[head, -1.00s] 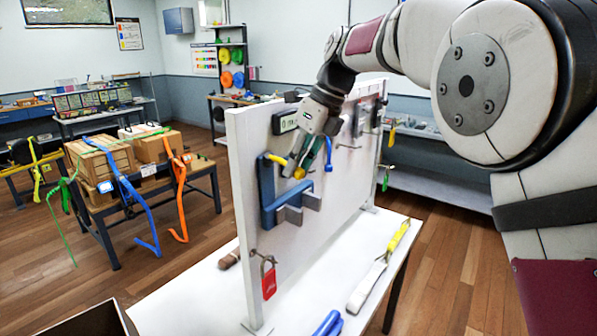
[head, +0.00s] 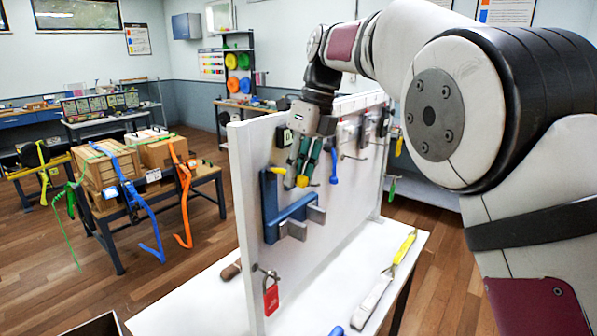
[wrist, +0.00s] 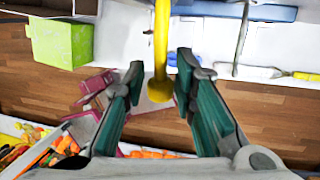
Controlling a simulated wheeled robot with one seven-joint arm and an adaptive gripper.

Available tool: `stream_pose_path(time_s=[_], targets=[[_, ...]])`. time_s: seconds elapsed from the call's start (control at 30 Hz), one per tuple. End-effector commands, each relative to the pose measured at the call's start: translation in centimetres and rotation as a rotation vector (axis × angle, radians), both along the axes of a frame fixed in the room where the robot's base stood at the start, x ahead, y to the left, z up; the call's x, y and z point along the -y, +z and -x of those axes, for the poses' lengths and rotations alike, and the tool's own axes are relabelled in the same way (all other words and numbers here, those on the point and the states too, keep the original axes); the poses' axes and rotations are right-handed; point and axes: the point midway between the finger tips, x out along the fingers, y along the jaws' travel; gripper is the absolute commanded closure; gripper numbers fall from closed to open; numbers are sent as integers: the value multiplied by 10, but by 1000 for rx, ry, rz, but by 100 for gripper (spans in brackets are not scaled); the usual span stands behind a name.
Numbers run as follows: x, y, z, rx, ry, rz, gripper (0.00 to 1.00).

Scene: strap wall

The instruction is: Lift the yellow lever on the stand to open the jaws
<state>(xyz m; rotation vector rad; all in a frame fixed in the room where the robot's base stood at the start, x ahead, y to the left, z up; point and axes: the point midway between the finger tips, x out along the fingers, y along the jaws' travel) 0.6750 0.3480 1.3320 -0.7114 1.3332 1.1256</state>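The blue stand (head: 270,208) is fixed on the white upright panel, with two grey jaw blocks (head: 293,230) low on its front. The yellow lever (head: 279,170) sticks out from the stand's upper part and ends in a yellow knob (head: 302,181). My gripper (head: 305,172) points down at this knob. In the wrist view the lever (wrist: 161,45) comes in from the top, and its knob lies between my two teal fingers (wrist: 158,80). The fingers are apart, with visible gaps on both sides of the lever. The gripper partly hides the lever in the head view.
A red padlock (head: 271,297) hangs below the stand. A blue-handled hook (head: 334,166) is close to the right of my gripper. A yellow-and-white strap (head: 385,285) lies on the white table. Boxes with straps (head: 105,172) stand farther left.

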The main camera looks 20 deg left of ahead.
Motion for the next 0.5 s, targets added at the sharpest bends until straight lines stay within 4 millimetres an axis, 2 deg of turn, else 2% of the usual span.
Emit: stream_pose_path(time_s=[0.37, 0.5], targets=[[1, 1, -1, 1, 1, 0, 59], [3, 11, -3, 3, -1, -1, 59]])
